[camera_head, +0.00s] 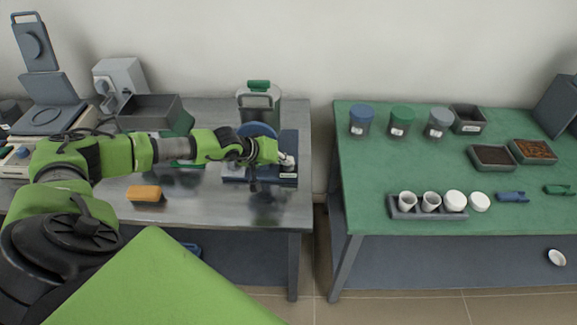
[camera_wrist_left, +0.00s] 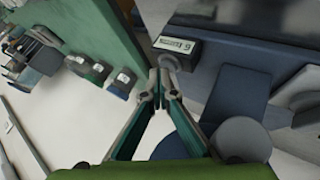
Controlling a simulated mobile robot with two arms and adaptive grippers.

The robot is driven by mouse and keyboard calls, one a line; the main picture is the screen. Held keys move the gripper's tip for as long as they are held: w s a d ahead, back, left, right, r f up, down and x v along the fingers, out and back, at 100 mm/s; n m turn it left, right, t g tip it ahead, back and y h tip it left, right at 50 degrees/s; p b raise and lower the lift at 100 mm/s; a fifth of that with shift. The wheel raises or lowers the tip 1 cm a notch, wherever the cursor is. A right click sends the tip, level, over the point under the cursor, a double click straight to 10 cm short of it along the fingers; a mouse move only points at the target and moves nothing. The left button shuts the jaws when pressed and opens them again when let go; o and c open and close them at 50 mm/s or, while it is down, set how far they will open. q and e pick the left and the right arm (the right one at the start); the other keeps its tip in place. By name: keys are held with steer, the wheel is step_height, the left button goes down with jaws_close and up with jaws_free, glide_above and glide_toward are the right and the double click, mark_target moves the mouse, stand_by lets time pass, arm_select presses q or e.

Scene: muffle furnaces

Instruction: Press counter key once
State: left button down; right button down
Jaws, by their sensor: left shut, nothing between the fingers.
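The counter (camera_head: 288,176) is a small dark box with a light display, at the right end of a dark blue device (camera_head: 235,172) on the grey table. In the left wrist view the counter's display (camera_wrist_left: 175,44) shows a printed label and a digit. My left gripper (camera_head: 287,160) is shut and empty, its fingertips just over the counter. In the left wrist view the shut fingertips (camera_wrist_left: 163,72) point at the near side of the counter, close to the display. The key itself is hidden by or hard to tell from the fingertips, and contact cannot be told.
An orange block (camera_head: 145,193) lies at the grey table's front. Across a gap, the green table (camera_head: 400,160) holds lidded jars, trays and a rack of white cups (camera_head: 430,208).

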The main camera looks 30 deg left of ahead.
mark_target(286, 167)
arm_select(q)
steer(key=shift+s+d+f+b, duration=0.1)
steer(key=shift+s+f+b, duration=0.3)
steer(key=shift+f, duration=0.3)
stand_by(0.3)
steer(key=shift+r, duration=0.1)
steer(key=shift+w+r+p, duration=0.15)
steer(key=shift+r+p, duration=0.2)
steer(key=shift+r, duration=0.1)
steer(key=shift+a+r, duration=0.25)
steer(key=shift+r, duration=0.3)
steer(key=shift+w+r, duration=0.1)
steer(key=shift+r, duration=0.1)
steer(key=shift+r+p, duration=1.3)
steer(key=shift+r, duration=1)
steer(key=shift+d, duration=0.15)
